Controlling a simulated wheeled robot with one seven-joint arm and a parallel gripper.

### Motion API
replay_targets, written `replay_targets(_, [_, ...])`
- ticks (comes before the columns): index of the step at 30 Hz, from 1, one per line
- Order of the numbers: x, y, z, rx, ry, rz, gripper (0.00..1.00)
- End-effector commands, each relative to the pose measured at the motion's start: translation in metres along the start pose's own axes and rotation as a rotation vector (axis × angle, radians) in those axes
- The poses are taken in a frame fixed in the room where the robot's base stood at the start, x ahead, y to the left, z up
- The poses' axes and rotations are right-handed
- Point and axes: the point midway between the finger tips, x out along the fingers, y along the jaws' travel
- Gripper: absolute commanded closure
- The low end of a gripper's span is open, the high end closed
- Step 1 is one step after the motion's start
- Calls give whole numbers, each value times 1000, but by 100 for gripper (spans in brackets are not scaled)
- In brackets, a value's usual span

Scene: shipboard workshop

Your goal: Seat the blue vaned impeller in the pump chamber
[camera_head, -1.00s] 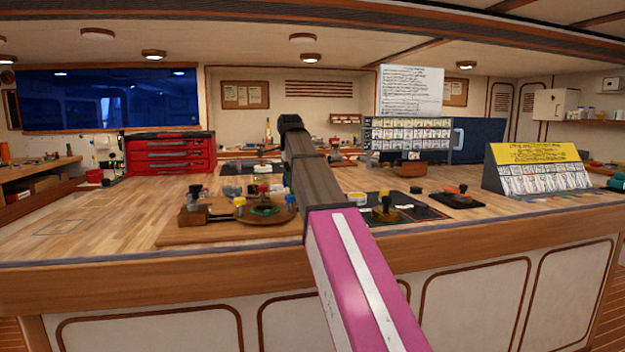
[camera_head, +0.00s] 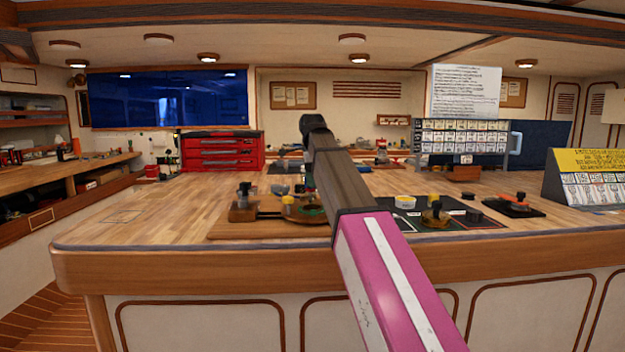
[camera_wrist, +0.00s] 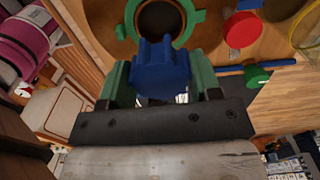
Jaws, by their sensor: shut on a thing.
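In the wrist view, my gripper (camera_wrist: 160,82) has its green fingers on both sides of the blue vaned impeller (camera_wrist: 159,68) and is shut on it. The impeller's toothed edge points toward the pump chamber (camera_wrist: 160,20), a dark round opening with a green ring around it. In this view the impeller overlaps the near edge of the ring; I cannot tell its height above it. In the head view, the pump's wooden base board (camera_head: 250,230) is on the bench, partly behind my arm. My gripper and the impeller are hidden there.
In the wrist view, a red round part (camera_wrist: 242,29) and a green knob (camera_wrist: 256,76) are right of the chamber. In the head view, a dark mat (camera_head: 460,222) with small parts lies right of my arm. A red tool chest (camera_head: 220,152) stands behind. The bench's left side is clear.

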Motion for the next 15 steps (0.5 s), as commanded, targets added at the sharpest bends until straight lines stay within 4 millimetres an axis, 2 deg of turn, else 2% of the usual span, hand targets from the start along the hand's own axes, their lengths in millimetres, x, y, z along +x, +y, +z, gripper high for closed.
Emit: replay_targets(15, [38, 1, 0, 0, 0, 1, 66])
